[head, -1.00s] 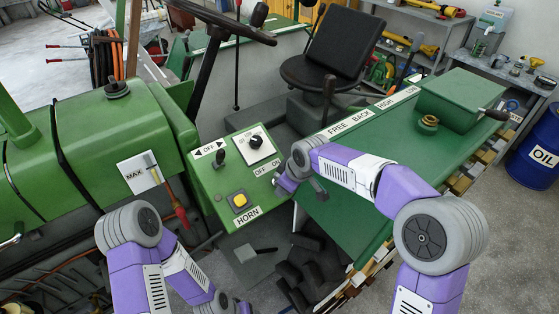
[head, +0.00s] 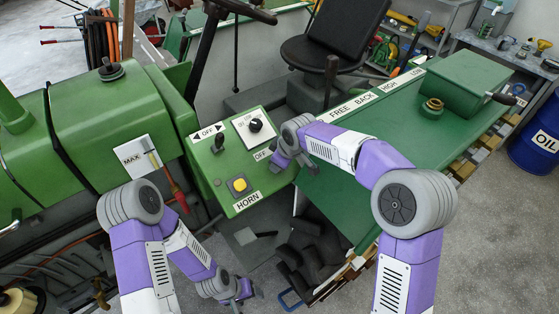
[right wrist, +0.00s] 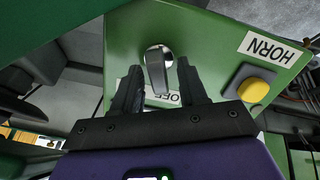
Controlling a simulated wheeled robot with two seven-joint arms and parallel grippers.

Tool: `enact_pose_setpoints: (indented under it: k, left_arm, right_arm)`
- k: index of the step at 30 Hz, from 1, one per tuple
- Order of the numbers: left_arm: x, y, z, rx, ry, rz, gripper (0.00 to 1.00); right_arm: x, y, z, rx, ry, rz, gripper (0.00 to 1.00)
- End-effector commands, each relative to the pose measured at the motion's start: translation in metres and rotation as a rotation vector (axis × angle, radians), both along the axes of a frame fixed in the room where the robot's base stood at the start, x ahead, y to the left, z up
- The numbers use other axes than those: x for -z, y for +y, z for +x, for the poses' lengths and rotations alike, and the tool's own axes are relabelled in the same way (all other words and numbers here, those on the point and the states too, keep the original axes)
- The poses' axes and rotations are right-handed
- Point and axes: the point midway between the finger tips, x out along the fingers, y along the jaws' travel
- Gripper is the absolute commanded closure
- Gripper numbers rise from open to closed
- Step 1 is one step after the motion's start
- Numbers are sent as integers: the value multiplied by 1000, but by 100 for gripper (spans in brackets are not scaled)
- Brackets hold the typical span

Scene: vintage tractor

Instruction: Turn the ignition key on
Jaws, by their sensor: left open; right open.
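The green dash panel (head: 215,175) stands in the middle of the head view. A silver ignition key (right wrist: 156,62) shows in the right wrist view, beside an upside-down OFF label (right wrist: 168,97). My right gripper (right wrist: 159,75) is open, with its dark fingers on either side of the key. I cannot tell whether they touch it. In the head view my right wrist (head: 283,150) covers the key and the ON label beside OFF (head: 262,155). My left gripper (head: 238,291) is open and empty, low in front of the panel.
The panel also carries a yellow horn button (head: 238,185), a black rotary knob (head: 255,125) and a small lever (head: 217,144). A red-handled lever (head: 178,195) is at left. The green fender (head: 400,125) lies under my right arm. Black pedals (head: 295,255) are below.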

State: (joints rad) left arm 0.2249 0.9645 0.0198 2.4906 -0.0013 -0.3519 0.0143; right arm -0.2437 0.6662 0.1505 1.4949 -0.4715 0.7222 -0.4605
Motion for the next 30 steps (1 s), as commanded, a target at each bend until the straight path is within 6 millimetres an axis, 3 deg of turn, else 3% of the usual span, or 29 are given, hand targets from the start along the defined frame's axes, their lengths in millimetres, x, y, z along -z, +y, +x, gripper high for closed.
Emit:
enact_pose_setpoints:
  k: [2, 11, 30]
  left_arm:
    - [0, 0, 0, 0, 0, 0, 34]
    - [0, 0, 0, 0, 0, 0, 34]
    - [0, 0, 0, 0, 0, 0, 34]
  right_arm:
    - [0, 0, 0, 0, 0, 0, 57]
    - [0, 0, 0, 0, 0, 0, 100]
    - [-1, 0, 1, 79, 24, 34, 100]
